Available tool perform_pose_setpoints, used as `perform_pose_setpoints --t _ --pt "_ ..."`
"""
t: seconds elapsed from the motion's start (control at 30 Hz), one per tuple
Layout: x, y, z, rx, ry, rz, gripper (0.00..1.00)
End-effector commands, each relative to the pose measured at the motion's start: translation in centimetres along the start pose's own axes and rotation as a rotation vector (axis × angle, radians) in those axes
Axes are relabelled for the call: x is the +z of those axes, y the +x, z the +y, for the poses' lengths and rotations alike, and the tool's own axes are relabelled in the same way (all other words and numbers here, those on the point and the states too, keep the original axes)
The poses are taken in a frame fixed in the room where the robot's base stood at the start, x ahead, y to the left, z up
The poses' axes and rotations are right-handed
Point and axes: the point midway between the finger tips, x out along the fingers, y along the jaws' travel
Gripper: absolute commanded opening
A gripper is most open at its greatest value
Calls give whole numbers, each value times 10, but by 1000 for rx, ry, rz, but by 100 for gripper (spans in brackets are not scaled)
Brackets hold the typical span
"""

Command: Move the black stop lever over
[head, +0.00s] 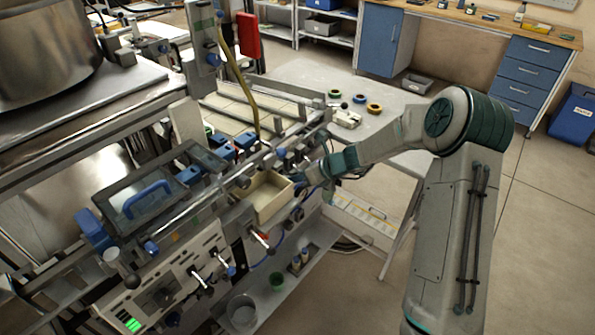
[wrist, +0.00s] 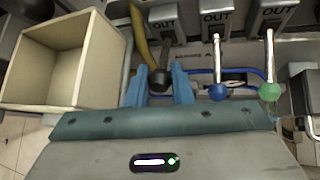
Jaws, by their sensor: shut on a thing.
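The black stop lever (wrist: 158,80) hangs down from its housing in the wrist view, with its round black knob between the two blue fingers of my gripper (wrist: 157,72). The gripper is shut on the lever near the knob. Above it is a plate lettered OUT. In the head view my gripper (head: 303,178) is at the right end of the machine, beside the cream bin, and the black lever cannot be made out there.
A blue-knobbed lever (wrist: 218,92) and a green-knobbed lever (wrist: 270,91) hang close to the right. An open cream bin (wrist: 22,88) stands close on the left. A yellow hose (wrist: 141,38) runs behind the fingers. A table (head: 308,73) with tape reels stands behind.

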Motion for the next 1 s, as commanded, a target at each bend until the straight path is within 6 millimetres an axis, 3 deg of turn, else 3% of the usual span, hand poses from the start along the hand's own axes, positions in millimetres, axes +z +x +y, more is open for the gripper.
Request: perform_pose_setpoints --t 0.57,0.6,0.67,1.0 --pt "1 0 0 -3 4 16 0" --pt "1 0 0 -3 4 16 23" --pt "1 0 0 -3 4 16 40" --pt "2 -3 0 -3 4 16 40"
